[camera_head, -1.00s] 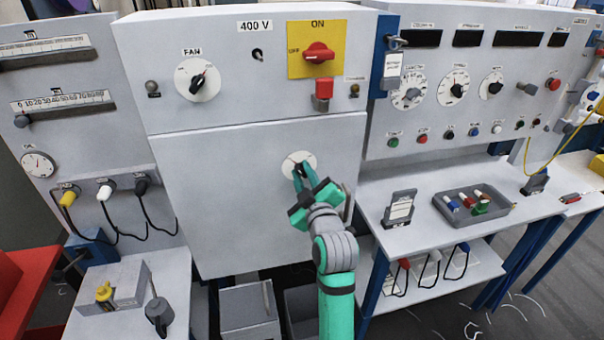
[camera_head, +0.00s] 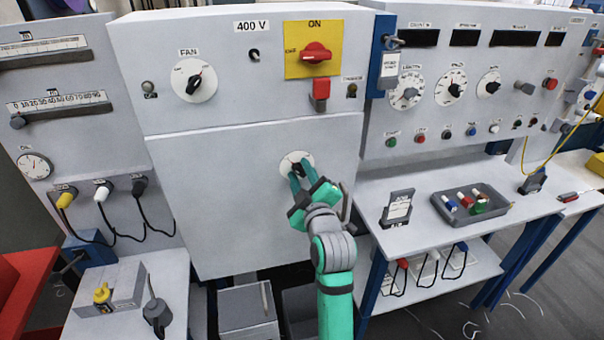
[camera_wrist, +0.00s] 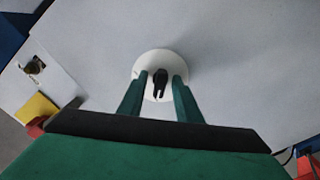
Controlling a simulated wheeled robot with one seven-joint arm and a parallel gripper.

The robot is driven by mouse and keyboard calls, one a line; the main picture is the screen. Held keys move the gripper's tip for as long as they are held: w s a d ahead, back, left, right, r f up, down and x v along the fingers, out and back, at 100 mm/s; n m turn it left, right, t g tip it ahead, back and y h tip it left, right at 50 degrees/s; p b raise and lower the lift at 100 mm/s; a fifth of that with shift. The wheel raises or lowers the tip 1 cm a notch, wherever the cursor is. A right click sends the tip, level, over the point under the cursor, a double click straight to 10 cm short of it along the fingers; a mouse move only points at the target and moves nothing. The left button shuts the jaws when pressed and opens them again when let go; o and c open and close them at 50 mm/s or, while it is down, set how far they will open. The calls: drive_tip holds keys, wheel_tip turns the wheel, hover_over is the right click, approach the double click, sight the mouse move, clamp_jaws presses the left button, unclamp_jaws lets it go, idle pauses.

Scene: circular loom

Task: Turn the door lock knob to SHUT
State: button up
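The door lock knob (camera_head: 298,168) is a small black knob on a round white dial plate (camera_head: 289,160) on the grey cabinet door (camera_head: 215,205). In the wrist view the black knob (camera_wrist: 160,80) stands on the white plate (camera_wrist: 150,62), between the two green fingers of my gripper (camera_wrist: 160,88). A gap shows on each side of the knob, so the fingers are open around it. In the head view my gripper (camera_head: 302,178) reaches up to the dial from below and partly hides it. The dial's lettering is too small to read.
Above the door are the fan knob (camera_head: 195,82), a red switch on a yellow plate (camera_head: 316,53) and a red block (camera_head: 320,90). A shelf with a grey tray (camera_head: 470,206) and a label stand (camera_head: 397,207) lies to the right of my arm.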

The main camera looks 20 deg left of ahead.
drive_tip(key=shift+s+d, duration=0.1)
drive_tip(key=shift+s, duration=0.3)
drive_tip(key=v, duration=0.6)
drive_tip(key=shift+d, duration=0.2)
